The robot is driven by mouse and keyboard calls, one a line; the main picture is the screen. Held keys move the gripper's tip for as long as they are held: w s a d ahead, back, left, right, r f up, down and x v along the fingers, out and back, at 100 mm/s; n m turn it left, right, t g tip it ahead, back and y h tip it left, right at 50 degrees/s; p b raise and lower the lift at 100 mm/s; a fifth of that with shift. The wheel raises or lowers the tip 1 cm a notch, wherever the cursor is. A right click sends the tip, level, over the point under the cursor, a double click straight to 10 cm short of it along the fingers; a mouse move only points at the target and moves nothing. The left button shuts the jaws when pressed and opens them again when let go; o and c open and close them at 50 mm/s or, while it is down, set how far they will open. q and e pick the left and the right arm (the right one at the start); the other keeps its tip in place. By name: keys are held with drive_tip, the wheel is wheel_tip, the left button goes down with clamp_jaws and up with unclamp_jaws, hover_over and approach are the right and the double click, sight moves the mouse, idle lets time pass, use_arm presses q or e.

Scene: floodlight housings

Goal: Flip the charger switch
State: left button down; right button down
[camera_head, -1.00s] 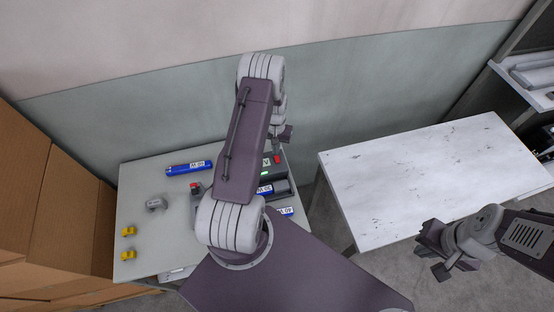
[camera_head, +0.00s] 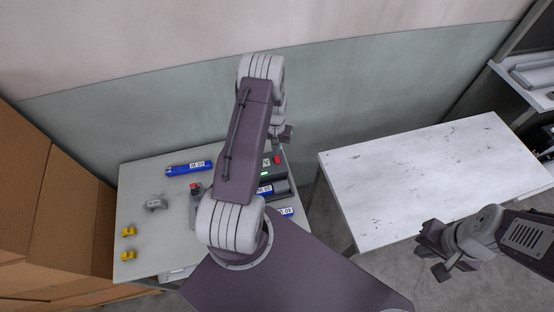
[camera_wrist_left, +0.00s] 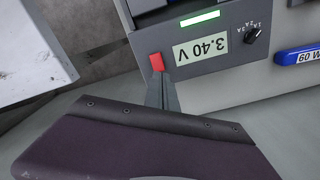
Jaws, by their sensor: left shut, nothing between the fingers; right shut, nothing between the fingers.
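The charger (camera_wrist_left: 225,75) is a dark grey box with a lit green bar, a display reading 3.40 V, a small dial and a red switch (camera_wrist_left: 157,62) near its edge. In the head view the switch (camera_head: 278,159) shows on the charger, which my left arm partly covers. My left gripper (camera_head: 284,134) is over the charger area. In the left wrist view its shut fingers (camera_wrist_left: 161,80) point at the switch, with the tips right beside it; I cannot tell if they touch. My right gripper (camera_head: 437,250) is shut and empty beside the white table, far from the charger.
The charger stands on a grey table (camera_head: 140,180) with a blue cylinder (camera_head: 188,168), a grey clip-like part (camera_head: 156,203) and two yellow parts (camera_head: 128,231). Cardboard boxes (camera_head: 60,200) stand at the left. The white table (camera_head: 420,175) is bare. A wall is behind.

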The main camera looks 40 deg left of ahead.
sight(276, 156)
use_arm(q)
drive_tip(key=shift+f, duration=0.15)
idle(0.5)
drive_tip(key=shift+f+b, duration=1.1)
wheel_tip(276, 156, up, 7)
drive_tip(key=p, duration=0.5)
